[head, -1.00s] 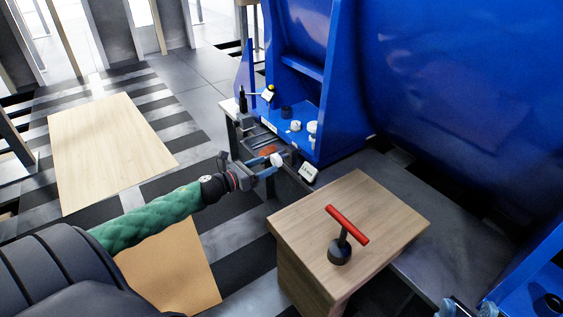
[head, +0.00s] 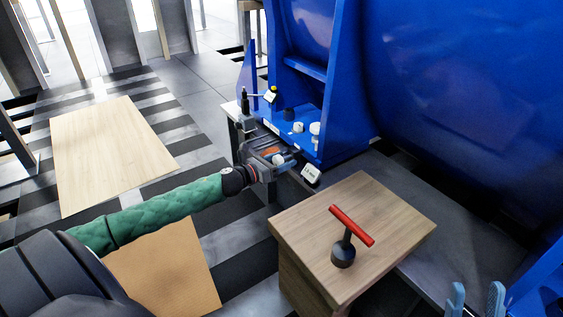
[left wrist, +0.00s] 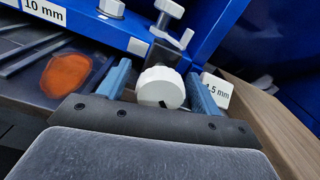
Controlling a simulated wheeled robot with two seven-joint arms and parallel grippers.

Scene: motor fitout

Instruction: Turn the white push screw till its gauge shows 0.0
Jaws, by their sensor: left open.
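The white push screw's round knob (left wrist: 160,88) has a dark mark low on its face. In the left wrist view it is between the two blue fingers of my left gripper (left wrist: 160,84), with a gap on each side. The gripper is open. In the head view the knob (head: 278,159) shows at my left gripper (head: 284,160), beside the blue machine. A white gauge label (left wrist: 216,90) is partly hidden by the right finger; ".5 mm" is readable, its first digit is not clear. It also shows in the head view (head: 311,174). My right gripper (head: 476,300) is open at the bottom edge.
A wooden block (head: 390,215) with a red T-handle tool (head: 351,226) stands right of my left gripper. Other white knobs (head: 315,129) sit on the blue machine (head: 420,80).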

